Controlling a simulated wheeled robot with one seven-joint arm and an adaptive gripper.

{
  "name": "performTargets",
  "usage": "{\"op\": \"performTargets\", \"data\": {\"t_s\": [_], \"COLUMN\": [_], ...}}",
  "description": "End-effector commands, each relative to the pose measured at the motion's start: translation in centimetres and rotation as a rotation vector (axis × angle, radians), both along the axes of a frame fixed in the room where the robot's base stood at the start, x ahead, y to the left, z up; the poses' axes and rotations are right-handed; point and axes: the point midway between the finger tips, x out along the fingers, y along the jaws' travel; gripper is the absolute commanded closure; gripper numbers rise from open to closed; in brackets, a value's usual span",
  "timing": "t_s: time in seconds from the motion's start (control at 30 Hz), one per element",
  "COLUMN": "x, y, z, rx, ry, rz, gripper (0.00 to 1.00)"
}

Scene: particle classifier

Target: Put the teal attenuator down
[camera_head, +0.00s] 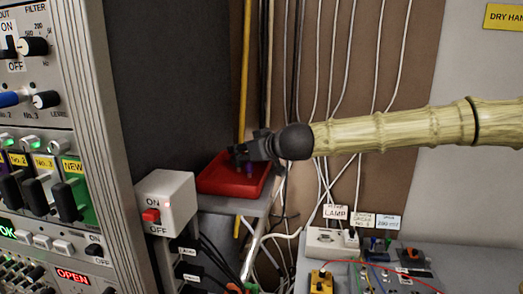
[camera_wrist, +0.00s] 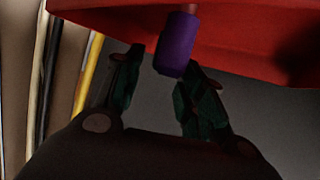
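My gripper (camera_head: 243,157) is over the red tray (camera_head: 226,188) in the head view. In the wrist view its two dark fingers (camera_wrist: 160,78) with green-looking pads stand apart, with no teal piece between them. A purple cylinder (camera_wrist: 177,48) shows near the fingertips, against the red tray (camera_wrist: 110,15); I cannot tell whether the fingers touch it. It also shows as a small purple spot (camera_head: 250,168) beneath the gripper. I cannot make out a teal attenuator for certain in either view.
A white ON/OFF switch box (camera_head: 170,203) stands left of the tray, beside a tall control rack (camera_head: 85,90). Cables hang behind. At the lower right, a bench holds a yellow box (camera_head: 321,282), a LAMP label (camera_head: 335,212) and several small coloured parts (camera_head: 380,244).

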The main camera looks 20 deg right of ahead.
Motion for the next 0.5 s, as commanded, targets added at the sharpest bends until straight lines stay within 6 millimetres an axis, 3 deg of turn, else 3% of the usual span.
{"op": "performTargets", "data": {"t_s": [0.5], "x": [-3.5], "y": [-1.1], "z": [1.6], "rx": [-0.001], "ry": [-0.002], "rz": [0.001], "gripper": [0.6]}}
